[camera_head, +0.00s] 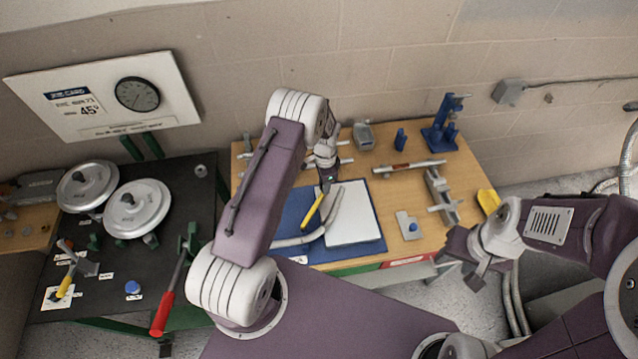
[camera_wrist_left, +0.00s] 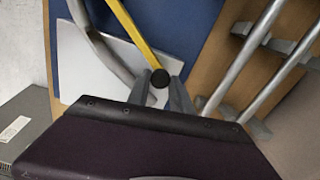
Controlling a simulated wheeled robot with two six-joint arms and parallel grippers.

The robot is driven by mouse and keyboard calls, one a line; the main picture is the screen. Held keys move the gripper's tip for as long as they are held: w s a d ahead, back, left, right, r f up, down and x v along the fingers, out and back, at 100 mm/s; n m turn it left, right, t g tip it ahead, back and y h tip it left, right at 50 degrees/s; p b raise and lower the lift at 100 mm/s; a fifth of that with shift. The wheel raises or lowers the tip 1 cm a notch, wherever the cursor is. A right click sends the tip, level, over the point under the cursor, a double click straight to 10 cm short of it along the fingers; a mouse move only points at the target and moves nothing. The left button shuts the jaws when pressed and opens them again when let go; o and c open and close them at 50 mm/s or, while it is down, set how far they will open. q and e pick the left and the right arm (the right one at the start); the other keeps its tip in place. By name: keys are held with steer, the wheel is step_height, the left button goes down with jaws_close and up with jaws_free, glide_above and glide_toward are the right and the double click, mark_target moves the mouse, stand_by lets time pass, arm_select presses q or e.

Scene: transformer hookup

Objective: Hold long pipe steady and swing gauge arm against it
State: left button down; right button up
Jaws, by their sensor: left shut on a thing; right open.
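My left gripper (camera_wrist_left: 160,92) is shut on the black-ended tip of a yellow bar (camera_wrist_left: 132,34), which looks like the gauge arm. In the head view the yellow bar (camera_head: 313,211) slants down-left from the gripper (camera_head: 326,180) over a blue mat (camera_head: 294,207). A bent grey pipe (camera_head: 334,212), perhaps the long pipe, lies beside the bar, across the mat and a white plate (camera_head: 355,228). The pipe also shows in the left wrist view (camera_wrist_left: 103,52), left of the bar; contact is unclear. My right gripper (camera_head: 473,272) is open and empty, right of the table's front edge.
The wooden table (camera_head: 385,186) also holds a straight pipe (camera_head: 408,168), a grey clamp-like fixture (camera_head: 441,195), a blue stand (camera_head: 441,128) and a small grey plate (camera_head: 408,227). A dark bench (camera_head: 105,270) with two round discs and a red-handled lever (camera_head: 165,306) stands left.

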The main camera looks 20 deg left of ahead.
arm_select(q)
steer(key=shift+d, duration=0.25)
stand_by(0.3)
steer(key=c, duration=1.2)
jaws_free()
steer(key=shift+o, duration=0.3)
steer(key=shift+s+r, duration=0.1)
